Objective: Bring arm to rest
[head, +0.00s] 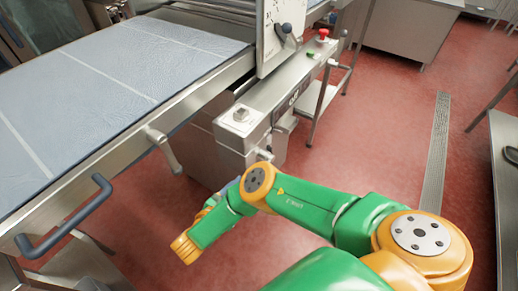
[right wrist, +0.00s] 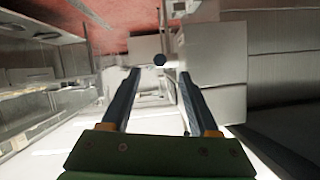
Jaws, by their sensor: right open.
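My right arm, green and orange, comes in from the lower right of the head view and bends at an orange joint in front of the steel machine. A dark round knob (right wrist: 159,60) shows beyond the fingertips. My left gripper is not in view.
A steel machine with a blue-grey belt (head: 110,65) fills the left, with a dark handle (head: 65,220) at its edge. Its control box (head: 240,118) carries a red button (head: 323,34). Red floor (head: 390,120) lies open to the right, before a steel table (head: 508,180).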

